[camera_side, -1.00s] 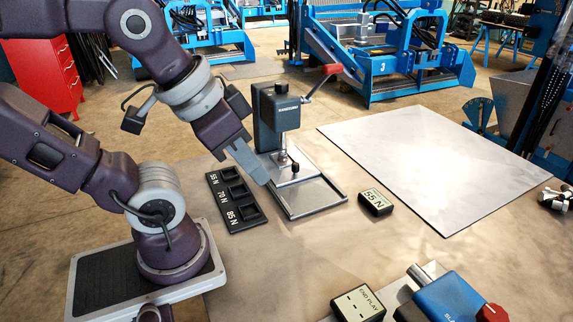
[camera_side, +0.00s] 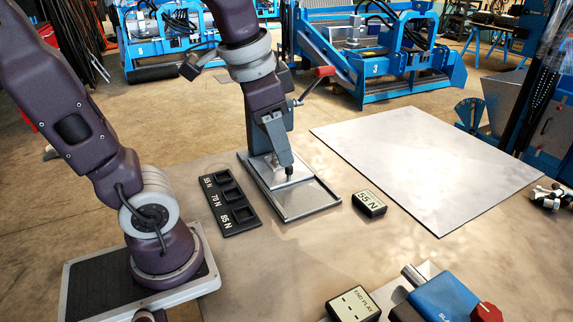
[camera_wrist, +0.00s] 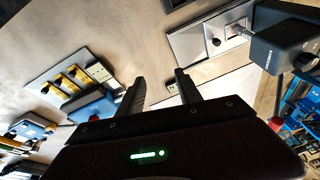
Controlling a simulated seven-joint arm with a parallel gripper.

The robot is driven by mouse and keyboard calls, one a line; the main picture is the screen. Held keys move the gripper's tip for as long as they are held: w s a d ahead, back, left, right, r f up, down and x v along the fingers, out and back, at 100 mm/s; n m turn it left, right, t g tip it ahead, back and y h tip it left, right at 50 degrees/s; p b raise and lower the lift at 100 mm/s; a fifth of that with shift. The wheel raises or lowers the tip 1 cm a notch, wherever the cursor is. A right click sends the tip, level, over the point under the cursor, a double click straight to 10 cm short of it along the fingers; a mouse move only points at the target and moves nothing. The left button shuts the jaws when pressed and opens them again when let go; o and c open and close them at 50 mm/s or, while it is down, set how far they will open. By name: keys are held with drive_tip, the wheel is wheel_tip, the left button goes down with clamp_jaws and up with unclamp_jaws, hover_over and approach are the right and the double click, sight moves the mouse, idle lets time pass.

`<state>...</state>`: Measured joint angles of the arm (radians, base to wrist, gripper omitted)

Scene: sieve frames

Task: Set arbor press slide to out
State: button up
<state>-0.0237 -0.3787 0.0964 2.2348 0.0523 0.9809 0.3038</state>
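The arbor press shows in the wrist view as a dark body (camera_wrist: 285,45) at the upper right. In the side view my arm and gripper hide most of it. Its slide is a pale plate (camera_side: 262,166) with a black knob (camera_side: 289,172), at the back of a railed metal base (camera_side: 309,200). The knob also shows in the wrist view (camera_wrist: 216,42). My gripper (camera_side: 284,160) appears just above the knob in the side view. In the wrist view its two fingers (camera_wrist: 160,77) are spread and empty, and the knob lies outside them.
A black tray (camera_side: 233,217) with several marked pockets lies left of the base. A 55 N block (camera_side: 369,204) lies to the right, before a large grey sheet (camera_side: 430,165). An END PLAY block (camera_side: 354,304) and a blue device (camera_side: 445,300) stand in front.

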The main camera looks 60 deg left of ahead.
drive_tip(key=w+a+f+m+g+y, duration=0.1)
drive_tip(key=w+a+f+m+g, duration=0.25)
drive_tip(key=w+a, duration=0.45)
drive_tip(key=m+g+y, duration=0.2)
drive_tip(key=m+g, duration=0.1)
approach(292, 167)
drive_tip(key=a+f, duration=0.1)
drive_tip(key=x, duration=0.8)
drive_tip(key=shift+s+d+r, duration=0.1)
drive_tip(key=shift+s+r, duration=0.05)
drive_tip(key=shift+s, duration=0.15)
clamp_jaws()
drive_tip(key=shift+r, duration=0.1)
